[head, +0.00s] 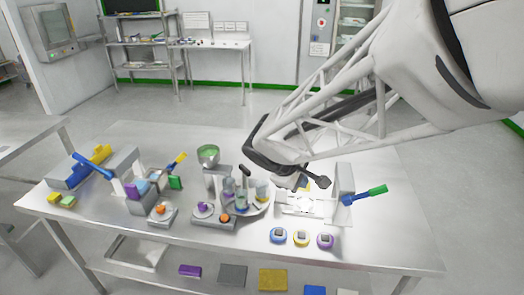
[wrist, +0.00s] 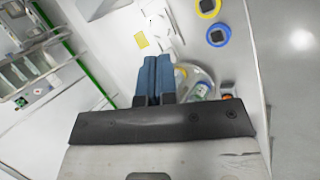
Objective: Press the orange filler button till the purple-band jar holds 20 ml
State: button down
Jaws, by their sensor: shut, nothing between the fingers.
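Several small clear jars stand on a round pale carousel (head: 258,209), left of my gripper (head: 298,182). The left jar (head: 228,187) looks purplish, but its band and fill level are too small to read. An orange button (head: 225,218) sits on a grey base in front of the jars, beside a purple knob (head: 203,208). Another orange button (head: 160,209) is on a separate grey box further left. In the wrist view my gripper (wrist: 153,62) has its blue fingers together and empty, apart from the jars (wrist: 202,89) at right. An orange spot (wrist: 226,97) shows beyond them, partly hidden.
A green bowl (head: 208,153) stands behind the jars. A grey upright (head: 345,182) with a green-handled lever (head: 377,190) stands at right. The table's far right is clear.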

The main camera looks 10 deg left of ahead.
jog(key=w+a+f+n+t, duration=0.2)
jog(key=w+a+f+n, duration=0.15)
jog(key=a, duration=0.75)
jog(key=n+t, duration=0.2)
jog(key=n, duration=0.4)
send_over(225, 217)
notch_tip(225, 217, down, 6)
jog(key=shift+f+y, duration=0.25)
jog(key=shift+y, duration=0.15)
jog(key=shift+f, duration=0.15)
jog(key=shift+f, duration=4.25)
jog(key=shift+f, duration=0.9)
jog(key=shift+r, duration=0.9)
